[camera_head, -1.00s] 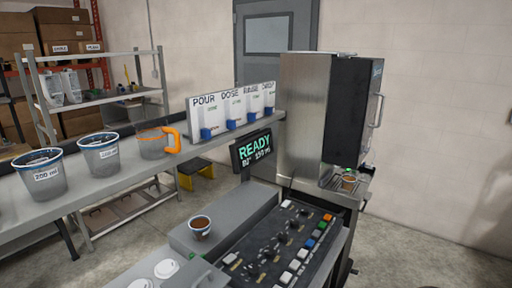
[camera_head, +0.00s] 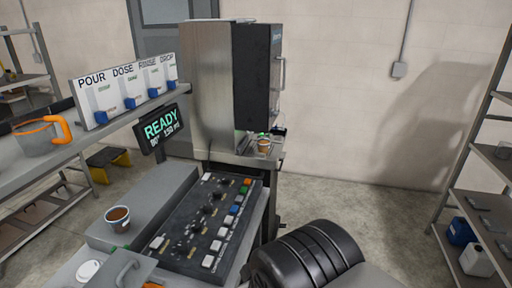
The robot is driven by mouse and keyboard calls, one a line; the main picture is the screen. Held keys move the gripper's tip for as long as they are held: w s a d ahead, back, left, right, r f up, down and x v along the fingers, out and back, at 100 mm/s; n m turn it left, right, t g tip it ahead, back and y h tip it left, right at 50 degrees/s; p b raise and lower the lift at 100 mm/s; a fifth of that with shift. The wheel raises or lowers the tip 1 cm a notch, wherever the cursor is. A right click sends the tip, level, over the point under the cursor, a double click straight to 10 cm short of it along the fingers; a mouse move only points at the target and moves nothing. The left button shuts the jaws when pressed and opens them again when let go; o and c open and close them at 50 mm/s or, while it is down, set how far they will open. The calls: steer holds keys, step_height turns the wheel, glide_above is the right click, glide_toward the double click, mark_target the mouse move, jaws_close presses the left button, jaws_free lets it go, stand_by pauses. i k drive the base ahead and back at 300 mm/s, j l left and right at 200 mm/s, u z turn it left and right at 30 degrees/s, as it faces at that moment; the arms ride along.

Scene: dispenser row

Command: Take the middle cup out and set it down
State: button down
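A small cup (camera_head: 264,146) with brown contents stands on the drip tray of the tall steel and black dispenser (camera_head: 212,88). Another cup (camera_head: 118,219) with brown contents stands on the grey counter box (camera_head: 150,200) left of the control panel. Only one cup shows at the dispenser, so I cannot tell from here which cup is the middle one. A black ribbed part of my arm (camera_head: 305,258) shows at the bottom centre. My gripper is not in view.
The control panel (camera_head: 205,228) with knobs and coloured buttons and a READY display (camera_head: 162,127) stand before the dispenser. A jug with an orange handle (camera_head: 36,139) sits on the left shelf. Racks (camera_head: 465,165) stand at the right. The floor between is clear.

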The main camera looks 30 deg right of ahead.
mark_target(264, 147)
steer(key=l+u, duration=0.1)
steer(key=u, duration=0.25)
steer(key=i+l+u, duration=0.1)
steer(key=u, duration=0.2)
steer(key=i+l+u, duration=0.1)
steer(key=l+u, duration=0.3)
steer(key=l, duration=1.05)
steer(key=k+l+u, duration=0.1)
steer(key=l+u, duration=0.3)
steer(key=l, duration=1.75)
steer(key=k+l, duration=0.1)
steer(key=l, duration=0.6)
